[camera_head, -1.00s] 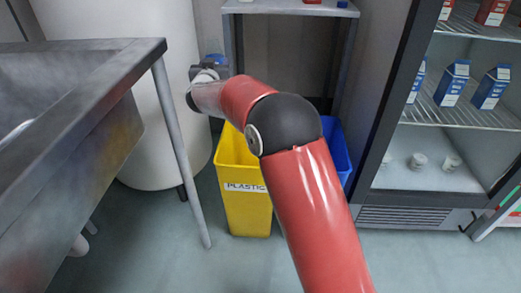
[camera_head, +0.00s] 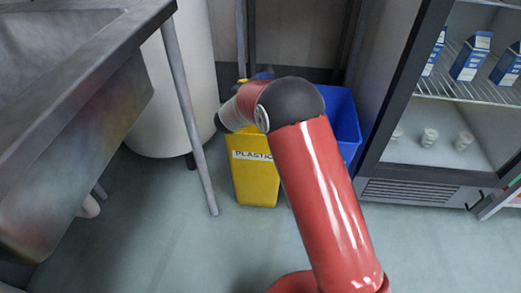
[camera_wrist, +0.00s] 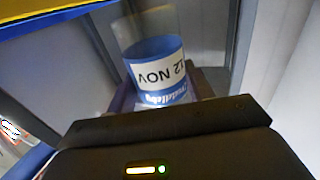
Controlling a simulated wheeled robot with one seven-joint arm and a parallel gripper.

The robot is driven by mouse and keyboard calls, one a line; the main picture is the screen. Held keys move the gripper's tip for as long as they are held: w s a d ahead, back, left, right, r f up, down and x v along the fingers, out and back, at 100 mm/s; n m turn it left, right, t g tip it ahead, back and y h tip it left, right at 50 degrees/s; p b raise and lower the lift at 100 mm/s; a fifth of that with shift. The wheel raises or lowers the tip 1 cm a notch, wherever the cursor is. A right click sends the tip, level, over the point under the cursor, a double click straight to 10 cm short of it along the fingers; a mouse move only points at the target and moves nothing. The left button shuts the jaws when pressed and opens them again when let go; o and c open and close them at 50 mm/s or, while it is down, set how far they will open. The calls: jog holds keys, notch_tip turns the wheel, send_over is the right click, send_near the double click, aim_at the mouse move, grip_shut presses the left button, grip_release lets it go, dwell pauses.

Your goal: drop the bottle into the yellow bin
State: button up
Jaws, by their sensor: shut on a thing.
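The yellow bin (camera_head: 256,182), labelled PLASTIC, stands on the floor in the head view. My forearm and wrist hide much of its opening. In the wrist view, my gripper (camera_wrist: 162,88) is shut on the bottle (camera_wrist: 154,70), a clear one with a blue and white label reading 12 NOV. A yellow edge (camera_wrist: 45,8) crosses the top left of the wrist view. In the head view, my gripper is mostly hidden behind my wrist, around the bin's top. A small blue patch shows there; I cannot tell whether it is the bottle.
A blue bin (camera_head: 342,112) stands right beside the yellow bin. A metal sink table (camera_head: 130,85) with a leg is at the left, before a white cylinder (camera_head: 178,95). An open-looking fridge (camera_head: 420,190) with cartons and cups is at the right. The front floor is clear.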

notch_tip(320, 180, down, 2)
jog(key=shift+f+b, duration=0.25)
jog(key=shift+b, duration=0.25)
jog(key=o, duration=1.1)
jog(key=shift+r, duration=0.15)
notch_tip(320, 180, up, 20)
jog(key=p, duration=0.3)
